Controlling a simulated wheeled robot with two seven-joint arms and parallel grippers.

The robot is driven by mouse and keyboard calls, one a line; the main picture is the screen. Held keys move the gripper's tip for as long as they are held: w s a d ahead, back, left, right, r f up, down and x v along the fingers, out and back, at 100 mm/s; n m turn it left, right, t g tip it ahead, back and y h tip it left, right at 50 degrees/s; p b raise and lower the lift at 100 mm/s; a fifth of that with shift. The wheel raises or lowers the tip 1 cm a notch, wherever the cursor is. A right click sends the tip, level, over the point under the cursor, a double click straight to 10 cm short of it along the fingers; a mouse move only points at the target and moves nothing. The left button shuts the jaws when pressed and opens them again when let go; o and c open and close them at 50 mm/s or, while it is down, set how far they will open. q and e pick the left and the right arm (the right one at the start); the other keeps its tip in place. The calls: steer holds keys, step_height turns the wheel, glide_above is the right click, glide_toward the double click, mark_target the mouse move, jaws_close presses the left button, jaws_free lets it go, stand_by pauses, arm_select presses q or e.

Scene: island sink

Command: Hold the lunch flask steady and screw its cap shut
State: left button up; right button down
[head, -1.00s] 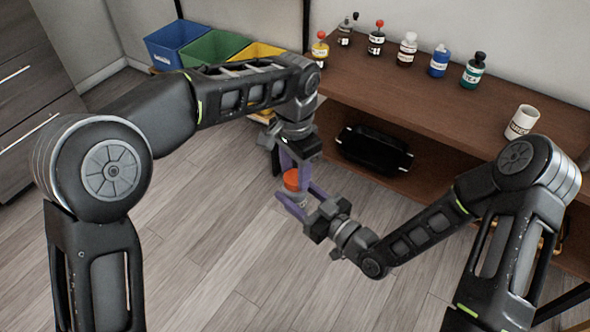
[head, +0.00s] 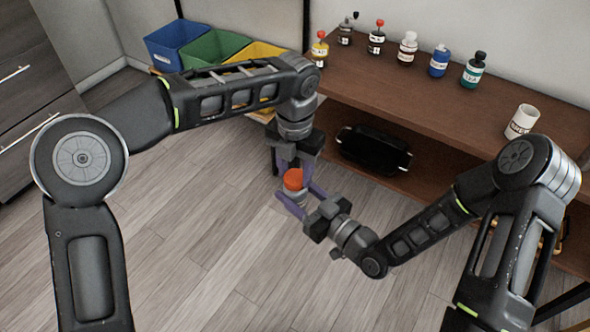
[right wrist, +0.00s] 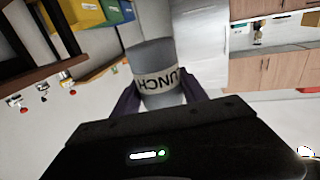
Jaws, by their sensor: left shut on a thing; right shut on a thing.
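The lunch flask (head: 297,196) is a small grey cylinder held above the floor, with an orange cap (head: 293,179) at its upper end. In the right wrist view the flask (right wrist: 156,62) shows its LUNCH label upside down; the cap is not visible there. My right gripper (head: 291,197) is shut around the flask body from the lower right. My left gripper (head: 295,170) points down from above, its purple fingers shut on the cap. The fingers partly cover where cap and flask meet, so I cannot tell how tightly the cap sits.
A brown shelf unit (head: 450,115) stands behind, with several small bottles and a white mug (head: 521,122) on top. A black case (head: 374,150) lies on its lower shelf. Blue, green and yellow bins (head: 215,47) stand at the back left. The floor around the grippers is clear.

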arm_select(q)
steer(key=m, duration=0.2)
steer(key=shift+m, duration=0.4)
steer(key=o, duration=1.3)
steer(key=shift+n, duration=0.3)
steer(key=shift+c, duration=0.4)
